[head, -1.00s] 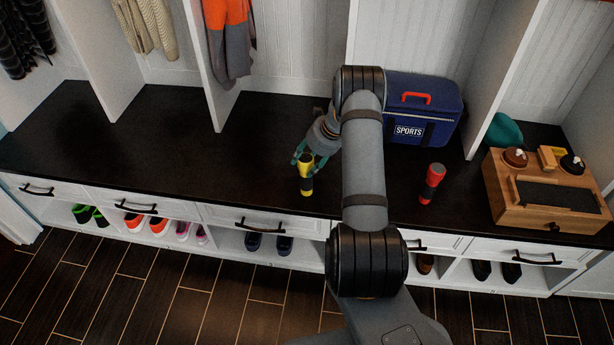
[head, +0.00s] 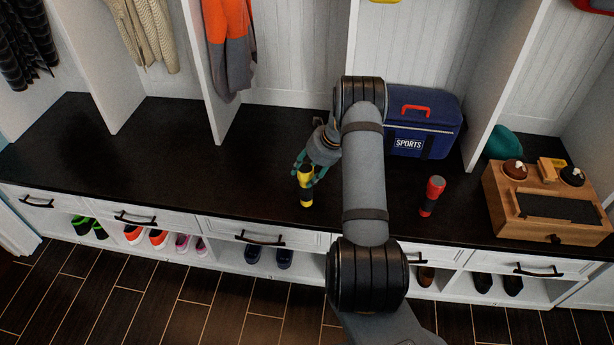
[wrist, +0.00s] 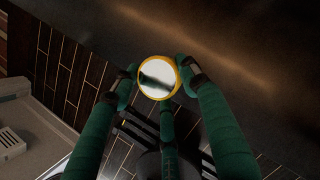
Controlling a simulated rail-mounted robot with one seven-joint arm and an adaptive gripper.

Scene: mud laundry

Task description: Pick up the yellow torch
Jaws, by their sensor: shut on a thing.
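The yellow torch (head: 306,188) is yellow with black bands and stands upright over the dark bench top in the head view. I cannot tell whether its base touches the bench. My gripper (head: 309,174) has its green fingers closed around the torch's upper part. In the wrist view the torch (wrist: 158,78) shows end-on, as a yellow ring around a shiny lens. The green fingers of my gripper (wrist: 160,84) press around it from several sides. The torch's body below the lens is mostly hidden there.
A red torch (head: 432,196) stands on the bench (head: 150,170) to the right of my arm. A blue sports cooler (head: 423,120) stands behind it. A wooden box (head: 548,205) is at the far right. The bench left of my gripper is clear.

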